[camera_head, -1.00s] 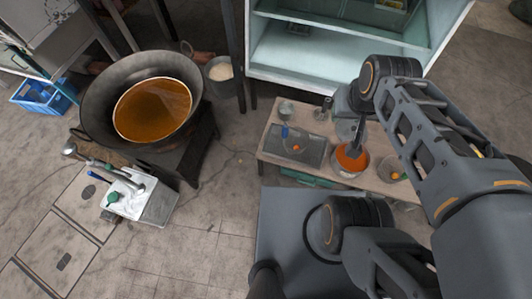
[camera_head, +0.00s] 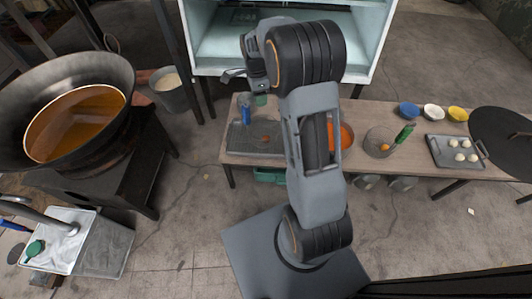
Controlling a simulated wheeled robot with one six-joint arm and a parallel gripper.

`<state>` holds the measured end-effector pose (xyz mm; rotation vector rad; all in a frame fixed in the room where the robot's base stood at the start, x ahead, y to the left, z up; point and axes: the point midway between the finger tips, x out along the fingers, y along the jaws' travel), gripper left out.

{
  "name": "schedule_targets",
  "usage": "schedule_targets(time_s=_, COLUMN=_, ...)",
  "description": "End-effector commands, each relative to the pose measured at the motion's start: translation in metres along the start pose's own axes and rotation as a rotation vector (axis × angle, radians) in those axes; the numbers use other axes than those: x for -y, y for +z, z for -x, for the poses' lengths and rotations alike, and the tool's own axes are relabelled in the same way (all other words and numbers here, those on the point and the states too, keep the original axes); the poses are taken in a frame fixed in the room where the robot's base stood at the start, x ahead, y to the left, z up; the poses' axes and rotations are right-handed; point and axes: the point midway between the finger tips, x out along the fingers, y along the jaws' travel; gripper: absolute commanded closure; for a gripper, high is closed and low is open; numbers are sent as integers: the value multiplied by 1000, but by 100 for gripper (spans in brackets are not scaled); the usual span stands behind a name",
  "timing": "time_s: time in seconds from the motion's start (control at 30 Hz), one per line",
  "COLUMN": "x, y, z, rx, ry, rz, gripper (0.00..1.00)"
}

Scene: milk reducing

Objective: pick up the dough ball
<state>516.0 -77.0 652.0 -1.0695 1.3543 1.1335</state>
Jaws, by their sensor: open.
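Several small pale dough balls (camera_head: 466,156) lie on a grey tray (camera_head: 438,158) near the right end of the wooden table. My gripper (camera_head: 231,76) is at the upper left of my arm, raised in front of the pale cabinet, open, with no object visible in it. It is far to the left of the dough balls. Its fingers are small and partly hidden by the wrist.
Blue (camera_head: 409,110), white (camera_head: 433,111) and yellow (camera_head: 458,113) bowls stand behind the tray. A round dark disc (camera_head: 505,135) is at right. A green-handled tool (camera_head: 404,133) rests by a strainer bowl. A large wok (camera_head: 120,75) of brown liquid stands at left.

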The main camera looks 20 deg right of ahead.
Motion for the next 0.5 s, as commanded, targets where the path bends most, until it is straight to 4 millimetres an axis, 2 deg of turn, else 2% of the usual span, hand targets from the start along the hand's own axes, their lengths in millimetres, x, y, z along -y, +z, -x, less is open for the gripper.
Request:
schedule_targets(time_s=0.03, x=12, y=-4, z=-44, rx=-2, ry=25, rz=-86, gripper=54)
schedule_targets(time_s=0.1, x=23, y=-8, z=-70, rx=-6, ry=46, rz=-188, gripper=54)
schedule_targets(time_s=0.2, x=33, y=-12, z=-96, rx=-12, ry=67, rz=-293, gripper=54)
schedule_targets(time_s=0.5, x=41, y=-17, z=-145, rx=-22, ry=95, rz=-416, gripper=54)
